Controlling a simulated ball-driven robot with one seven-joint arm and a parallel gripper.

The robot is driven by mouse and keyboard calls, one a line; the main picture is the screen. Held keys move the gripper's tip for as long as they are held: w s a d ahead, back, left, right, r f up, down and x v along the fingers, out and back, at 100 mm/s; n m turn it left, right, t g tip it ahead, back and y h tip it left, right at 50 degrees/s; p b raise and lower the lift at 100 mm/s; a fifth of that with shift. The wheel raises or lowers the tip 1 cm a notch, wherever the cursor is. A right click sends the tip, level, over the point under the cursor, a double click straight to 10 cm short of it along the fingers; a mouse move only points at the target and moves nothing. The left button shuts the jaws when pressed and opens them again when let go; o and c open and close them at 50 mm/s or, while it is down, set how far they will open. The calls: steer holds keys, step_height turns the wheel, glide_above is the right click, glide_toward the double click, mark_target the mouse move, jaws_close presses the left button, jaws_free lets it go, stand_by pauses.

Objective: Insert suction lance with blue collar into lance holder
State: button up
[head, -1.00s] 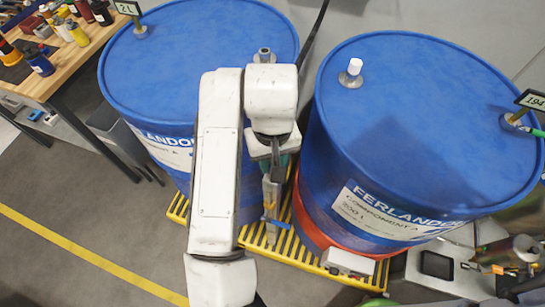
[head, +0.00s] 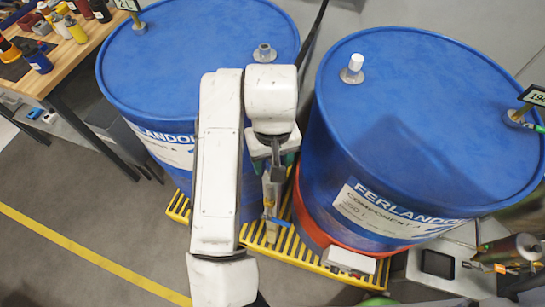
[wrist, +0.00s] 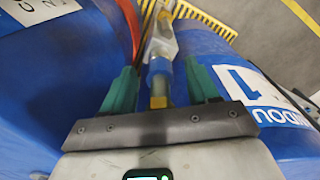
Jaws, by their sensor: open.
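My gripper (wrist: 160,78) is open, its two green fingers standing apart on either side of a lance-like piece. That piece has a blue collar (wrist: 159,67) with a brass-coloured fitting (wrist: 158,90) on the near side, between the fingers. A pale, partly clear sleeve (wrist: 163,42) lies beyond the collar; I cannot tell if it is the lance holder. In the head view my gripper (head: 276,165) is over the gap between two blue drums, above a pale upright part (head: 271,195). My arm hides part of this, and contact with the fingers is unclear.
The left drum (head: 190,60) has an open fitting (head: 264,52); the right drum (head: 430,120) has a white cap (head: 355,63). Both are close beside my gripper. A yellow grating (head: 290,245) lies below.

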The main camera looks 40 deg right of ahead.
steer(key=shift+r, duration=0.1)
step_height(320, 180, up, 11)
steer(key=shift+f+p, duration=0.2)
steer(key=shift+p, duration=0.3)
steer(key=shift+a, duration=0.1)
stand_by(0.5)
